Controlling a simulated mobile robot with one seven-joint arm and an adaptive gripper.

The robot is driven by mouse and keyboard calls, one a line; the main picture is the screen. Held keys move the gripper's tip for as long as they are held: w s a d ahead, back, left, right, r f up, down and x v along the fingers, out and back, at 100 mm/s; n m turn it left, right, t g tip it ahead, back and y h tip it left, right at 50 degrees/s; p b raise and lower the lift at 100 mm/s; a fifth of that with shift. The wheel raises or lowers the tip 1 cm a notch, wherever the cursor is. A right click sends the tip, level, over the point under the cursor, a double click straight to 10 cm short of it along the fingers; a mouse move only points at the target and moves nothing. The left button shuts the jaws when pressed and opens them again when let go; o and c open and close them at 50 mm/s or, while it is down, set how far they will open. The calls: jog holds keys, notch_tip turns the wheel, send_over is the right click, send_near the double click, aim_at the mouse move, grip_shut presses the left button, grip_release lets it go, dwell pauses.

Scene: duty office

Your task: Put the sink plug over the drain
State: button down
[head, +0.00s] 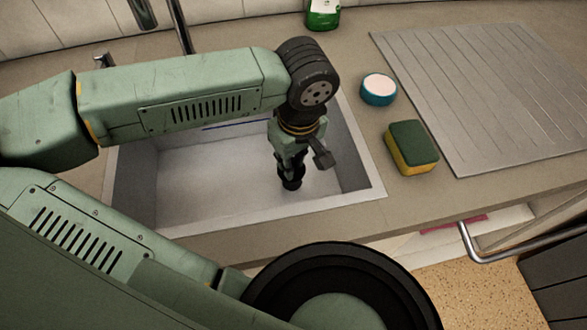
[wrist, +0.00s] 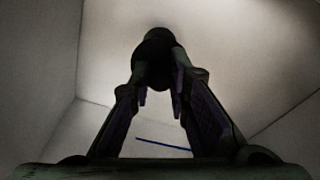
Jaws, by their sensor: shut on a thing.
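My gripper (head: 291,165) reaches down into the sink (head: 200,186), in its right part. It is shut on a small black round thing, which I take to be the sink plug (head: 292,183). In the wrist view the plug (wrist: 155,55) shows dark between the fingertips of my gripper (wrist: 158,72). The sink floor is below it, and I cannot tell whether the plug touches that floor. I see no drain opening in either view; my arm and gripper cover part of the sink.
A green and yellow sponge (head: 411,148) and a round blue and white item (head: 379,89) lie right of the sink. A green bottle (head: 323,14) stands behind. A ribbed drainboard (head: 480,90) is at the right. The sink walls are close around my gripper.

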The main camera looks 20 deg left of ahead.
aim_at(297, 175)
notch_tip(297, 175, down, 4)
jog(key=shift+f, duration=0.35)
jog(key=shift+w+f, duration=0.1)
jog(key=shift+f, duration=0.15)
jog(key=c, duration=1.5)
grip_release()
jog(key=shift+r, duration=0.1)
jog(key=shift+c, duration=0.2)
jog(key=shift+r, duration=0.45)
notch_tip(297, 175, up, 11)
jog(key=d, duration=0.1)
jog(key=shift+s+r, duration=0.2)
jog(key=shift+s, duration=0.25)
jog(key=shift+d, duration=0.1)
